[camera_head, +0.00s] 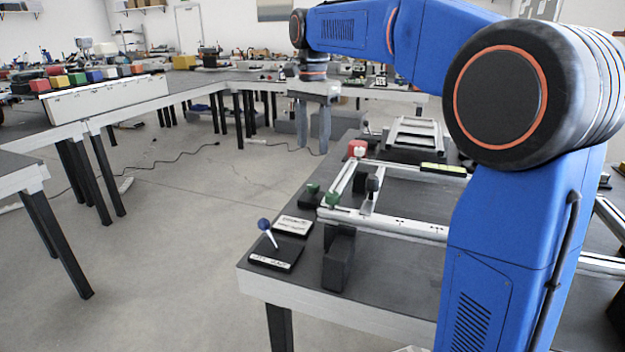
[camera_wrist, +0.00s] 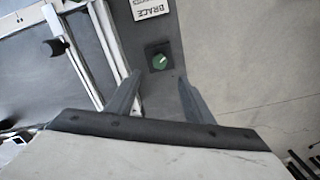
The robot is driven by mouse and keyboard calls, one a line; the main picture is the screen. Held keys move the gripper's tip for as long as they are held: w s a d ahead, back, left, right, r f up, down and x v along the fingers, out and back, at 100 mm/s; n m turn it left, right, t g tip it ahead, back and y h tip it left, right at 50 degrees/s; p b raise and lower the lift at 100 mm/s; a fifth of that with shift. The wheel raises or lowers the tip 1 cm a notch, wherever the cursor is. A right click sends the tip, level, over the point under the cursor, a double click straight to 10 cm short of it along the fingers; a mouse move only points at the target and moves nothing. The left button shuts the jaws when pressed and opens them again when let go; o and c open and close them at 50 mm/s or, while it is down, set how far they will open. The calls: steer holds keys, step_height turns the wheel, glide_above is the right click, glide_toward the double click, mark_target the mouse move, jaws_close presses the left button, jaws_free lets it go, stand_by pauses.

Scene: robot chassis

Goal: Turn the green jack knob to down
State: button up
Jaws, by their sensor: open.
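A round green knob with a small white mark on a black square base shows in the wrist view (camera_wrist: 160,62). It lies just beyond and between my fingertips. It appears to be the small green knob near the table's left edge in the head view (camera_head: 313,188). My gripper (camera_wrist: 158,77) is open and empty, with one finger on each side of the knob in the picture. In the head view my gripper (camera_head: 314,143) points down, above and apart from the table. Which way the knob's mark points against any label cannot be read.
A plate labelled BRACE (camera_wrist: 151,8) sits beside the knob. A blue-tipped lever (camera_head: 265,226) is at the near corner. Floor lies left.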

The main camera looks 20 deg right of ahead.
mark_target(313, 185)
step_height(313, 185, down, 12)
steer(key=shift+r, duration=0.1)
stand_by(0.4)
steer(key=c, duration=1.1)
